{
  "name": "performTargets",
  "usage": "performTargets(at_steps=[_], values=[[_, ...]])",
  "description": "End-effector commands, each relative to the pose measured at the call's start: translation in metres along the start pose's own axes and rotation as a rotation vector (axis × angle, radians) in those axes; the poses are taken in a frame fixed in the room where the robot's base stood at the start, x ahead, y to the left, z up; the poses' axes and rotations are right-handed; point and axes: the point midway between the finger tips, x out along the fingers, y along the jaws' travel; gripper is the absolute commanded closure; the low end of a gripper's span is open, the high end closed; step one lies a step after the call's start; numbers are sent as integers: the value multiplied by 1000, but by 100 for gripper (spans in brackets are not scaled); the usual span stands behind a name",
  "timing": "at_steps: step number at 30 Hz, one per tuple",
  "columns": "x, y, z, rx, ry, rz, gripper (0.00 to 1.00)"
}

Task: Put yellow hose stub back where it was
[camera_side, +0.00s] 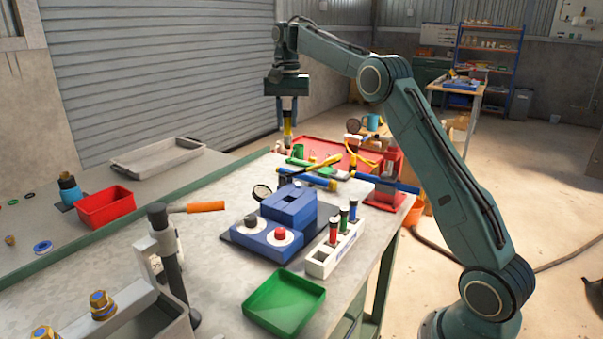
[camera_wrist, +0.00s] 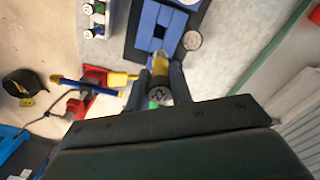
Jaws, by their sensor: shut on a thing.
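My gripper (camera_side: 288,112) is shut on the yellow hose stub (camera_side: 287,130), which hangs upright below the fingers, high above the back of the bench. In the wrist view the yellow stub (camera_wrist: 161,66) shows its dark marked end between the two fingers. A white rack (camera_side: 322,261) stands at the bench's right front, holding red (camera_side: 333,232), green (camera_side: 343,218) and blue (camera_side: 353,209) stubs in a row. A dark hole shows at its near end.
A green tray (camera_side: 284,304) lies in front of the rack. Blue-handled and yellow tools (camera_side: 312,178) clutter the back, beside a red tray (camera_side: 318,150). Bare bench lies between clamp and tank.

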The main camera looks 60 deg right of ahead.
Motion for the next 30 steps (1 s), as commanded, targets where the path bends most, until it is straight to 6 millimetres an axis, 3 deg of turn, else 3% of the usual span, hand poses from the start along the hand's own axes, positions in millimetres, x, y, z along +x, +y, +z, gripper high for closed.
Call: performTargets(at_steps=[14,30], values=[[-4,3,18,-26,0,0,100],[-3,26,88,-115,0,0,100]])
